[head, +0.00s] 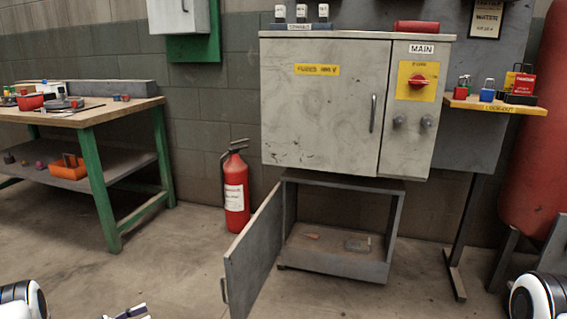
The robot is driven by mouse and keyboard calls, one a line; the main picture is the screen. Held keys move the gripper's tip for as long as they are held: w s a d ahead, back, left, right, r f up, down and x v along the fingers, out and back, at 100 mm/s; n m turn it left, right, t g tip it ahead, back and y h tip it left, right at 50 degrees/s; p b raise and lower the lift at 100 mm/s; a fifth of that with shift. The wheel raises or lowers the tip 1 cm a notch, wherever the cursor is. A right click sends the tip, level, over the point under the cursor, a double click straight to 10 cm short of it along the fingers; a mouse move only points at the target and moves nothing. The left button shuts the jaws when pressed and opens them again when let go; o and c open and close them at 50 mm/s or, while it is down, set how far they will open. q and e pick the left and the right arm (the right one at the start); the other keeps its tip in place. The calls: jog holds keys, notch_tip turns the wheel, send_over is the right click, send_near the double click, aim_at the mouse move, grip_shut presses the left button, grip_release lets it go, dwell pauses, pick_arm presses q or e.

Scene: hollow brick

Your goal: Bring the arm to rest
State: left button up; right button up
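My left arm shows as a white and black joint (20,300) at the bottom left corner. What looks like my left gripper (130,312) barely shows at the bottom edge, over the concrete floor. It is cut off, so I cannot tell whether it is open or holds anything. It is apart from the open lower cabinet door. My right arm shows only as a white and black joint (540,298) at the bottom right corner. My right gripper is out of view.
The lower cabinet (340,262) stands with its door (256,250) swung open; small items lie inside. Above is a shut grey electrical cabinet (318,105). A fire extinguisher (236,190), green-legged workbench (90,115), padlock shelf (492,104) and red tank (540,140) stand around. The front floor is clear.

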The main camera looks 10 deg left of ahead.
pick_arm(q)
jog(key=w+d+r+n+g, duration=0.15)
jog(key=w+d, duration=0.25)
jog(key=d, duration=0.9)
jog(key=w+d+f+n+t, duration=0.1)
jog(key=w+d+n, duration=0.15)
jog(key=d, duration=1.05)
jog(key=s+d+f+n+g+y, duration=0.1)
jog(key=s+d+f+g+y, duration=0.15)
jog(key=d, duration=0.25)
jog(key=s+d+f+n+g+y+p, duration=0.1)
jog(key=s+f+g+y, duration=0.15)
jog(key=s, duration=0.35)
jog(key=s+d+f+n+g+y, duration=0.1)
jog(key=s+d+f+g+y, duration=0.1)
jog(key=s+f, duration=0.3)
jog(key=s+a+n+g+y, duration=0.1)
jog(key=s+a+g+y, duration=0.15)
jog(key=s, duration=0.65)
jog(key=s+a+n+g+y, duration=0.1)
jog(key=s+a+g+y, duration=0.15)
jog(key=s, duration=0.75)
notch_tip(320, 180, up, 38)
jog(key=s+a+g+p, duration=0.1)
jog(key=p, duration=3.7)
jog(key=shift+m+g, duration=0.3)
jog(key=shift+g, duration=0.05)
